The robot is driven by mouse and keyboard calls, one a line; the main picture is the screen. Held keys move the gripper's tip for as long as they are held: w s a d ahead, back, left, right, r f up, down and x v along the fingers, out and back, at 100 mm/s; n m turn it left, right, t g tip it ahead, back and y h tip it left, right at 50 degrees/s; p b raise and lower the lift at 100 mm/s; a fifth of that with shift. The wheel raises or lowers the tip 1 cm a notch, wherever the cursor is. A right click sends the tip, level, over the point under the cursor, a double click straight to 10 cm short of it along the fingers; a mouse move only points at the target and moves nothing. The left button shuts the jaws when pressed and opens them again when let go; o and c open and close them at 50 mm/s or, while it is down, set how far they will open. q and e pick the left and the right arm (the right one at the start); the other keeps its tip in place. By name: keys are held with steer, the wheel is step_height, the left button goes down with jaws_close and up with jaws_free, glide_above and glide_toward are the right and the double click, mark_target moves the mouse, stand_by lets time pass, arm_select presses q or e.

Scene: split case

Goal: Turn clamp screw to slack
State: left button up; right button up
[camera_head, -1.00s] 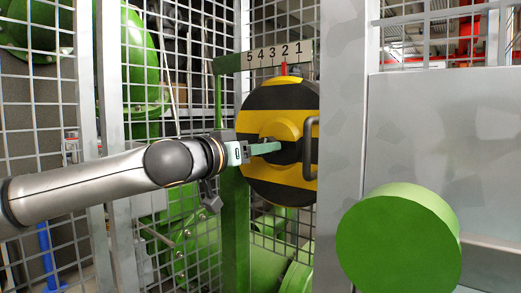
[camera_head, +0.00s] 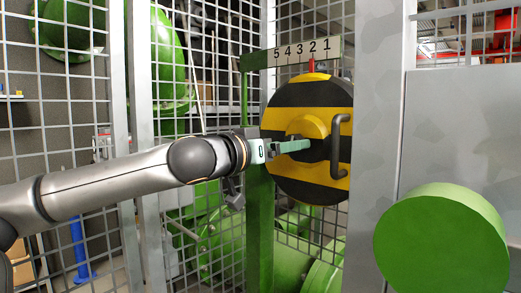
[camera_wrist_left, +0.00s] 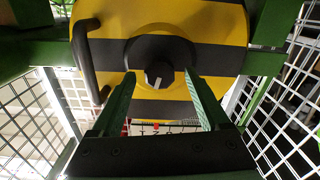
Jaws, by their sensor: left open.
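A round drum with black and yellow stripes (camera_head: 297,190) hangs on a green post in the head view, with a black bar handle (camera_head: 341,145) on its right side. A raised yellow hub stands at its middle. In the left wrist view the hub carries a dark round knob with a small pale mark, which I take to be the clamp screw (camera_wrist_left: 159,75). My left gripper (camera_wrist_left: 160,92) is open, its two green fingers either side of the knob; I cannot tell whether they touch it. In the head view the left gripper (camera_head: 300,147) reaches the hub from the left. My right gripper is out of view.
A scale plate (camera_head: 300,50) numbered 5 to 1 sits above the drum, with a red pointer (camera_head: 311,65) at about 2. Wire mesh panels surround the drum.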

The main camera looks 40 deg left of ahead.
arm_select(q)
steer(key=s+b, duration=0.1)
steer(key=s, duration=1)
steer(key=shift+s+a, duration=0.25)
steer(key=shift+a, duration=0.15)
